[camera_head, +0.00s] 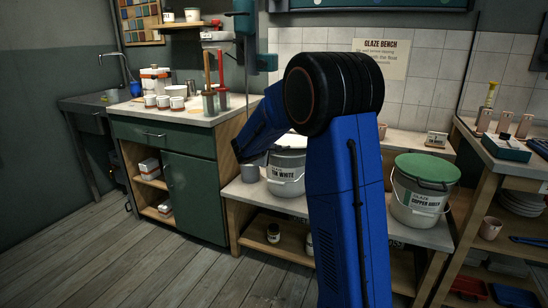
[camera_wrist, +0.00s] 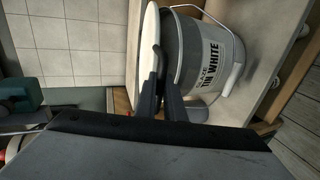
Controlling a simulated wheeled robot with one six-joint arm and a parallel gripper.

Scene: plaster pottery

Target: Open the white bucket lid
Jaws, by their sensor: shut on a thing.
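The tin white glaze bucket (camera_head: 287,172) stands on the low bench, partly hidden by my blue arm. Its white lid (camera_head: 293,141) shows as a pale strip on top. In the wrist view the bucket (camera_wrist: 205,50) appears turned on its side, with the lid (camera_wrist: 150,28) edge-on along its rim. The exact contact is partly hidden by the fingers. The lid appears to lie at the bucket's rim; I cannot tell whether there is a gap.
A copper green bucket (camera_head: 420,190) with a green lid (camera_head: 427,168) stands to the right on the same bench. A small grey cup (camera_head: 250,173) is left of the tin white bucket. A green cabinet (camera_head: 190,190) stands at left, a shelf table at right.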

